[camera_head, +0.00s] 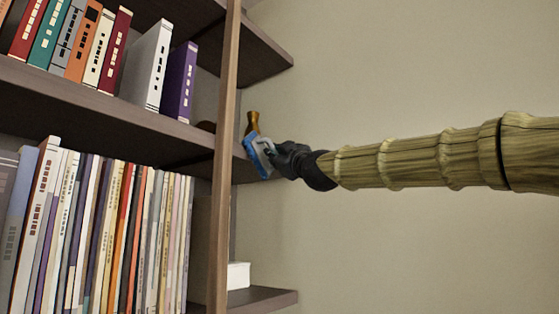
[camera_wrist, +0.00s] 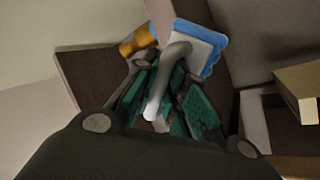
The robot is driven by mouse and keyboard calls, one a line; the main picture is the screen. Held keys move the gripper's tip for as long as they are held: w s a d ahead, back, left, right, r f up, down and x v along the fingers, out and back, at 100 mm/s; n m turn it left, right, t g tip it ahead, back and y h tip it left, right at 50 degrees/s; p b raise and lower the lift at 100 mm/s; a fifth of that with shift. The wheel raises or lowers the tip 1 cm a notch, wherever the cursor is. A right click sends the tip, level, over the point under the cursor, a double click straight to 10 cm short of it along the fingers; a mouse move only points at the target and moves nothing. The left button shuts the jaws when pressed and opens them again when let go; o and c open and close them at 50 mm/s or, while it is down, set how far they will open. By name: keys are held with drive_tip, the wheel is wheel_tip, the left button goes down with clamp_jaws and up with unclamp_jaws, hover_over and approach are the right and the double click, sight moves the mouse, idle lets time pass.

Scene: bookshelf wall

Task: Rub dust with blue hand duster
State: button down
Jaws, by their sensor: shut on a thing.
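The blue hand duster (camera_head: 259,155) has a blue pad with a pale grey back and handle. It is tilted near the right end of the middle shelf, just right of the wooden upright. My gripper (camera_head: 279,158) is shut on its handle. In the wrist view the duster (camera_wrist: 208,47) shows its white back and blue rim, and its grey handle runs down between the green-padded fingers of my gripper (camera_wrist: 165,100). I see no dust in either view. Whether the pad touches the shelf, I cannot tell.
An amber-brown object (camera_head: 252,122) stands just behind the duster. A wooden upright (camera_head: 226,130) crosses in front of the shelves. Books (camera_head: 100,230) fill the shelves at left. A white box (camera_head: 238,275) sits on a lower shelf. Bare wall lies at right.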

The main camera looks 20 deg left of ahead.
drive_tip(key=shift+s+a+b, duration=0.3)
drive_tip(key=shift+s+a, duration=0.05)
drive_tip(key=shift+s, duration=0.55)
drive_tip(key=shift+d, duration=0.1)
drive_tip(key=shift+s+d+b, duration=0.3)
drive_tip(key=shift+d+b, duration=0.15)
drive_tip(key=shift+d, duration=0.45)
drive_tip(key=shift+s+d+b, duration=0.35)
drive_tip(key=shift+d+b, duration=0.1)
drive_tip(key=shift+d, duration=0.5)
drive_tip(key=shift+s+d+b, duration=0.3)
drive_tip(key=shift+d+b, duration=0.15)
drive_tip(key=shift+d, duration=0.45)
drive_tip(key=shift+s+d+b, duration=0.25)
drive_tip(key=shift+d+b, duration=0.05)
drive_tip(key=shift+d, duration=0.4)
drive_tip(key=shift+s+d+b, duration=0.25)
drive_tip(key=shift+d, duration=0.45)
